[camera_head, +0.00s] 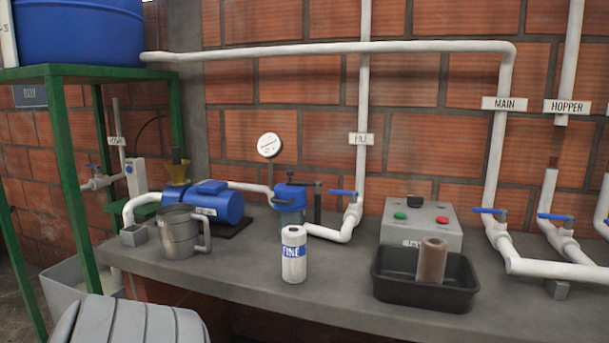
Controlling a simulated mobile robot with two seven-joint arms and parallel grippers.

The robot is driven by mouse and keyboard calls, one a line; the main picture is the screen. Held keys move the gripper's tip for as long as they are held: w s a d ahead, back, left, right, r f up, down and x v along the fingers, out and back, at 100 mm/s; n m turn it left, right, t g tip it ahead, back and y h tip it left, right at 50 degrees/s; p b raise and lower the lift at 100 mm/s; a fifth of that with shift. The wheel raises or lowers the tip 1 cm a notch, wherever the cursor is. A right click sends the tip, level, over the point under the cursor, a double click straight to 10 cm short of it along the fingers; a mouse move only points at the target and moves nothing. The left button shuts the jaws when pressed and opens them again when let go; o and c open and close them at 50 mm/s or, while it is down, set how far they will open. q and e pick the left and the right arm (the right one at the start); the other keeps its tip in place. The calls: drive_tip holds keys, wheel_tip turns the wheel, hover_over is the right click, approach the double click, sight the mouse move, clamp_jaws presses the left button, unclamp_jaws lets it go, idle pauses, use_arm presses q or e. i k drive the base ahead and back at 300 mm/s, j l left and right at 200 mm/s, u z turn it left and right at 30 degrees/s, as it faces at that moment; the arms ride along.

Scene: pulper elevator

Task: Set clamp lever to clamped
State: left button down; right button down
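A blue-capped filter housing (290,198) stands in the pipe line at the back of the bench. A short dark upright piece (318,196) stands just right of it; I cannot tell whether this is the clamp lever or which position it is in. No other part is clearly recognisable as a clamp lever. A white cartridge marked FINE (294,256) stands upright on the bench in front of the housing. Neither of my grippers is in view.
On the grey bench (340,290) are a metal jug (180,236), a blue pump (216,203), a control box (421,222) and a black tray (425,296) holding a brown cylinder (432,260). Blue-handled valves (343,193) sit on white pipes. A green stand (60,140) is at left.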

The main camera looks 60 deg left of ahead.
sight(317, 185)
drive_tip(key=i+j+u, duration=0.4)
drive_tip(key=i+u, duration=0.25)
drive_tip(key=u, duration=1.75)
